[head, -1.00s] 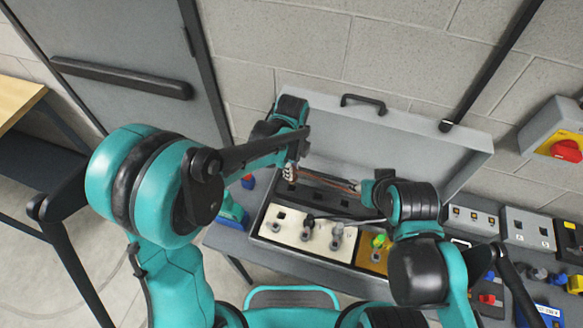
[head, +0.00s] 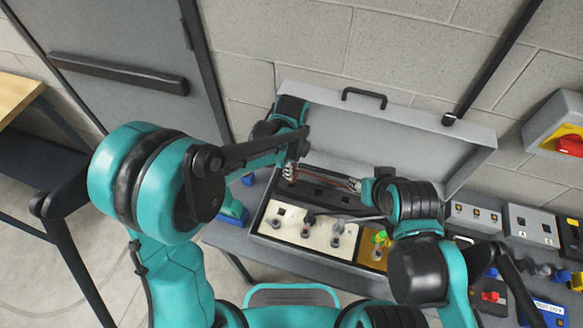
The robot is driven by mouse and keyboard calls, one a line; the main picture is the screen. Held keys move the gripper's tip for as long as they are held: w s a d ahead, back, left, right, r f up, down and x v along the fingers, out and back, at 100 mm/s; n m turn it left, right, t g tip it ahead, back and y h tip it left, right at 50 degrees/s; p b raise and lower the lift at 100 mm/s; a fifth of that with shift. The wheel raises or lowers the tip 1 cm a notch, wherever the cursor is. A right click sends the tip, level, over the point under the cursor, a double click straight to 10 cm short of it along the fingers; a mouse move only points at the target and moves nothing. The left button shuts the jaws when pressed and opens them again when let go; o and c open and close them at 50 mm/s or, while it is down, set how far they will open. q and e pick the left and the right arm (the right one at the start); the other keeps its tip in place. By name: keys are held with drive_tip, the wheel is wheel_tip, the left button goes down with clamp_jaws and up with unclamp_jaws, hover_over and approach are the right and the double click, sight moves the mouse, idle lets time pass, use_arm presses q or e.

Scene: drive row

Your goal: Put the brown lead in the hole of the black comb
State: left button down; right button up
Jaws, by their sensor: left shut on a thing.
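My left gripper (head: 291,170) is over the back left of the open grey case and is shut on the brown lead (head: 296,178). The lead is small here and partly hidden by the fingers. The black comb (head: 330,195) looks to be the dark strip with square holes along the back inside the case, just below the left gripper. I cannot tell whether the lead touches it. My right gripper (head: 358,186) is at the right end of the dark strip, pointing left. Its fingers are too small to tell open from shut.
The case lid (head: 400,140) stands open behind. A cream panel (head: 290,225) with sockets and grey plugs lies in front of the strip. A yellow-green plug (head: 381,238) stands right of it. Grey boxes (head: 530,226) and coloured parts crowd the bench's right.

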use_arm(q)
drive_tip(key=shift+f+b, duration=0.55)
drive_tip(key=shift+f, duration=0.15)
drive_tip(key=shift+f+b, duration=0.3)
drive_tip(key=shift+f+b, duration=1.35)
drive_tip(key=shift+f, duration=0.25)
drive_tip(key=c, duration=1.3)
unclamp_jaws()
drive_tip(key=shift+r, duration=0.1)
wheel_tip(320, 180, up, 12)
